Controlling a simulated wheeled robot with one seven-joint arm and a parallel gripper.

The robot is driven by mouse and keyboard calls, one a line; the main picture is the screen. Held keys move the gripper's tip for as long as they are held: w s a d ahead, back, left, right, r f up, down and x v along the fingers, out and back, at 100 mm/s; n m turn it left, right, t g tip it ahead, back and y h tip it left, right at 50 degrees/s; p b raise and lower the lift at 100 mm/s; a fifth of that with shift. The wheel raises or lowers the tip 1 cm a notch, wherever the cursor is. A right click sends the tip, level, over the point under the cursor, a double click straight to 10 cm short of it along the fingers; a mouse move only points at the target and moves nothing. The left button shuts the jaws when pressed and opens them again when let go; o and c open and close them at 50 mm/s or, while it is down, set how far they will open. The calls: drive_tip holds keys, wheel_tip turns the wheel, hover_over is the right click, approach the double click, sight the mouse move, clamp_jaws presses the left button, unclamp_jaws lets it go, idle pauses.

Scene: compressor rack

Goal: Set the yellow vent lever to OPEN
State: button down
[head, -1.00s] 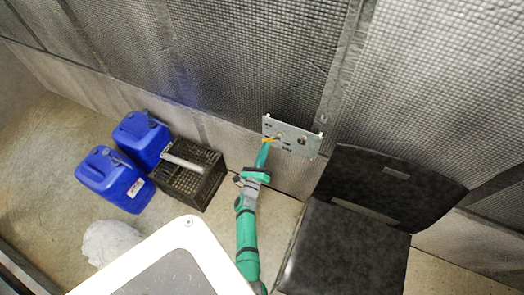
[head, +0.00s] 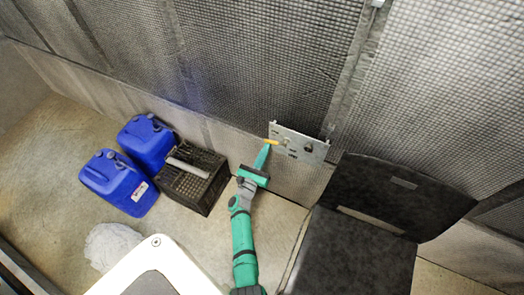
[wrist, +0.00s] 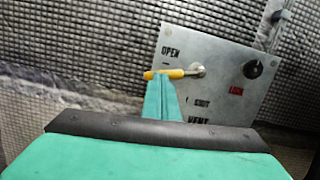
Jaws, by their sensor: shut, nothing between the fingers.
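The yellow vent lever (wrist: 165,74) is on a grey metal panel (wrist: 222,90) on the wall. It points left from its round metal pivot, almost level, with its tip just below the word OPEN. The word SHUT is below the pivot, and VENT is lower down. My gripper (wrist: 161,78) is shut and empty, its teal fingertips against or just under the handle's underside; I cannot tell whether they touch. In the head view the lever (head: 271,142) is at the panel's left side, with my gripper (head: 265,147) at its lower left.
A black knob (wrist: 253,69) with a red LOCK label is right of the lever. A black chair (head: 355,250) stands right of my arm. A dark crate (head: 190,182) and two blue canisters (head: 147,140) are on the floor at left. A pale crumpled heap (head: 110,245) lies nearer.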

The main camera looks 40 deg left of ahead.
drive_tip(key=shift+w+r, duration=0.1)
drive_tip(key=shift+r, duration=0.05)
drive_tip(key=w+d+f+v, duration=0.1)
drive_tip(key=f+v, duration=0.1)
drive_tip(key=v, duration=1.1)
drive_tip(key=shift+f, duration=0.35)
drive_tip(key=shift+s+a, duration=0.1)
drive_tip(key=shift+s, duration=0.05)
